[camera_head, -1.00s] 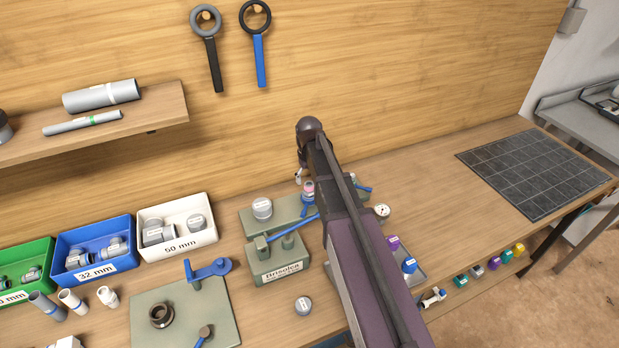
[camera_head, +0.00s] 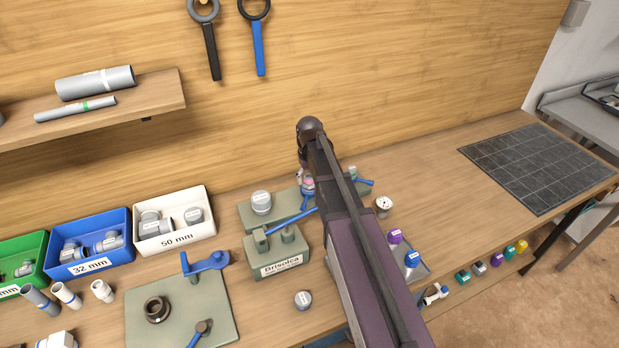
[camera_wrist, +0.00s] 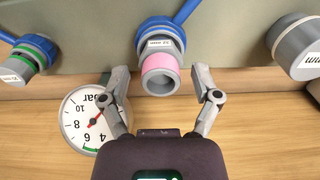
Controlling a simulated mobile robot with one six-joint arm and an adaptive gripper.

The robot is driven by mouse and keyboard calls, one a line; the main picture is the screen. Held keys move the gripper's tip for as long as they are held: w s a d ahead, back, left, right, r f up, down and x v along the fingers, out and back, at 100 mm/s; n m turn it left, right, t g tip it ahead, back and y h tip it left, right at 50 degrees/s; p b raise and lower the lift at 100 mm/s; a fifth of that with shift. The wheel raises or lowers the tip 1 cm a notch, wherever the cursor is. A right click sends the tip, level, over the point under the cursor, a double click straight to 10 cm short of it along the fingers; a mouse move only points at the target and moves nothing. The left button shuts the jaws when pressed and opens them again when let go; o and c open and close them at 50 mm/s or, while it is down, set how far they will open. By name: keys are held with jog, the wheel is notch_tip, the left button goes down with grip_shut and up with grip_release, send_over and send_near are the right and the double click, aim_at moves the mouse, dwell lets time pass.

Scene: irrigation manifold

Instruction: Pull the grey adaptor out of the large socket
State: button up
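The grey adaptor (camera_wrist: 160,75), a short open tube with a pink band, sits in a blue-collared socket (camera_wrist: 160,32) with a white size label in the wrist view. In the head view the adaptor (camera_head: 308,181) shows small beside my arm. My gripper (camera_wrist: 160,88) is open, one finger on each side of the adaptor. Gaps show between both fingers and the adaptor, and I cannot see any contact. In the head view my arm mostly hides the gripper.
A pressure gauge (camera_wrist: 88,120) is close to the left finger in the wrist view. A larger grey fitting (camera_wrist: 298,48) is at right, a green-ringed one (camera_wrist: 32,55) at left. Blue handles extend from the manifold (camera_head: 263,215). The bench around the dark mat (camera_head: 540,168) is clear.

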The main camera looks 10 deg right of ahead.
aim_at(309, 176)
grip_shut()
jog(key=shift+r+p, duration=3.1)
dwell(1.6)
jog(key=shift+r+p, duration=1.95)
